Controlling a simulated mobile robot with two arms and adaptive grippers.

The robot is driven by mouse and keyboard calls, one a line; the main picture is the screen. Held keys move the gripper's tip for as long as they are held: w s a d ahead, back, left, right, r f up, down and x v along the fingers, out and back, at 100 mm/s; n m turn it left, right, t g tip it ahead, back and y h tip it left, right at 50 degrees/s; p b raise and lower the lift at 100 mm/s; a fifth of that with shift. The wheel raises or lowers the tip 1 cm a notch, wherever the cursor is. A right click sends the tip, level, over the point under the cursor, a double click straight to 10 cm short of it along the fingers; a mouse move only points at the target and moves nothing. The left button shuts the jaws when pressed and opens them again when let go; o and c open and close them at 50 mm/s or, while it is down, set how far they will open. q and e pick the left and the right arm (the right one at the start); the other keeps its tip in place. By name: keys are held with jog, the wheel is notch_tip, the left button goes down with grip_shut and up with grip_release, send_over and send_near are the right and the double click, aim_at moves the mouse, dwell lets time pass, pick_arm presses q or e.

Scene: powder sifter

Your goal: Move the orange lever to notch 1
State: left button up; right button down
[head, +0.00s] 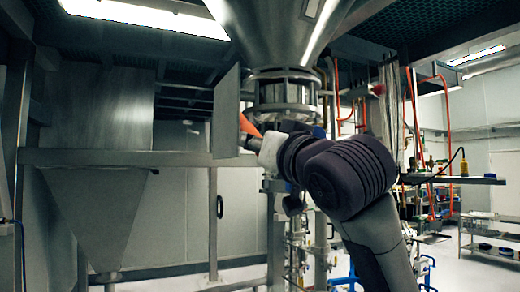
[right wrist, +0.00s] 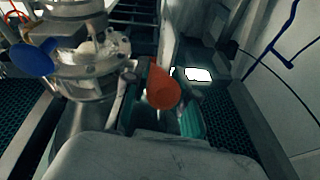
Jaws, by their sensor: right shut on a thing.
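The orange lever (head: 248,126) shows in the head view as a small patch beside a flat metal plate (head: 227,112), below the big steel hopper. In the right wrist view the orange lever (right wrist: 162,90) is a rounded orange shape beside the steel valve body (right wrist: 85,70). My right gripper (head: 252,143) reaches the lever from the right in the head view and is shut on it. My arm and the plate hide part of the lever and its far end. I cannot make out the notches. My left gripper is in neither view.
The steel hopper (head: 275,30) hangs just above my right wrist. A metal frame beam (head: 120,158) runs across the left. A blue knob (right wrist: 33,60) sits beside the valve. A shelf (head: 455,180) and orange hoses stand at the right.

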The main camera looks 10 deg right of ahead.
jog(key=c, duration=0.9)
grip_release()
jog(key=v, duration=1.2)
jog(key=shift+f, duration=0.1)
